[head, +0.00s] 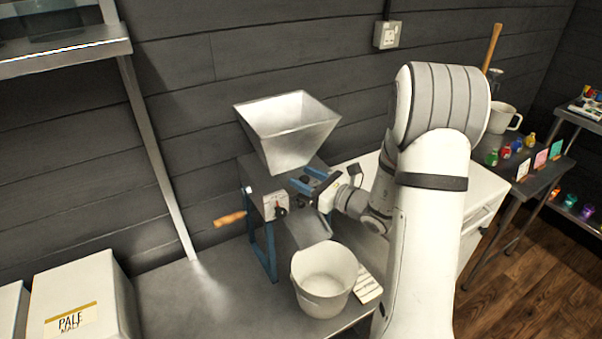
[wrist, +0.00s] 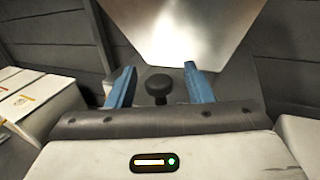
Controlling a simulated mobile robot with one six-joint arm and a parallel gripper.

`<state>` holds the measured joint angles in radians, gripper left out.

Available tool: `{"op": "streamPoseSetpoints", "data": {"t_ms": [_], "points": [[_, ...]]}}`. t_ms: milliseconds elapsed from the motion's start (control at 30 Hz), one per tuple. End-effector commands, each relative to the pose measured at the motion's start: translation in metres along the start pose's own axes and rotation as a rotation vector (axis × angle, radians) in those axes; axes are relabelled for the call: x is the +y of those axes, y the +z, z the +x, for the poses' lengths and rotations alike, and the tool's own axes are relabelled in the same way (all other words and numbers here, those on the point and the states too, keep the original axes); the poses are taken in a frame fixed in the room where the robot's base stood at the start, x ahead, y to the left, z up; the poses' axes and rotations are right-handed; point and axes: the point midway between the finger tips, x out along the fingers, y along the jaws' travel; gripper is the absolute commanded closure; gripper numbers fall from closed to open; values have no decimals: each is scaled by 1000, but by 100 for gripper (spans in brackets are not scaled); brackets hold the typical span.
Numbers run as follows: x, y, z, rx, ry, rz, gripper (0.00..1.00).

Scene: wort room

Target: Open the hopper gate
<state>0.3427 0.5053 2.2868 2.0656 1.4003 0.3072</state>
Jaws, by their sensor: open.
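The metal hopper (head: 287,130) sits on top of the grain mill (head: 262,185), and its lower part fills the top of the wrist view (wrist: 185,30). A black round knob (wrist: 158,85) on a short stem stands out below the hopper and looks like the gate's handle; the gate plate itself is not clear to see. My gripper (head: 307,181) is at the mill's right side, under the hopper. Its blue fingers are open in the wrist view (wrist: 159,87), one on each side of the knob, with gaps showing between the knob and both fingers.
A white bucket (head: 323,280) stands below the mill's chute (head: 308,230). A wooden-handled crank (head: 230,219) sticks out on the mill's left. A pale malt box (head: 80,300) stands at the lower left. A side table (head: 540,180) with small coloured items is at the right.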

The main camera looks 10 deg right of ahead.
Motion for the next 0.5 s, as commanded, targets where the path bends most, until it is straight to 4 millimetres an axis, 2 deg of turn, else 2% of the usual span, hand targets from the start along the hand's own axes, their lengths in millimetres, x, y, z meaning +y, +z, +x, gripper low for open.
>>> {"op": "streamPoseSetpoints", "data": {"t_ms": [33,200,500], "points": [[1,1,8,0,4,0,53],[1,0,22,1,2,0,53],[0,0,24,1,0,-1,53]]}}
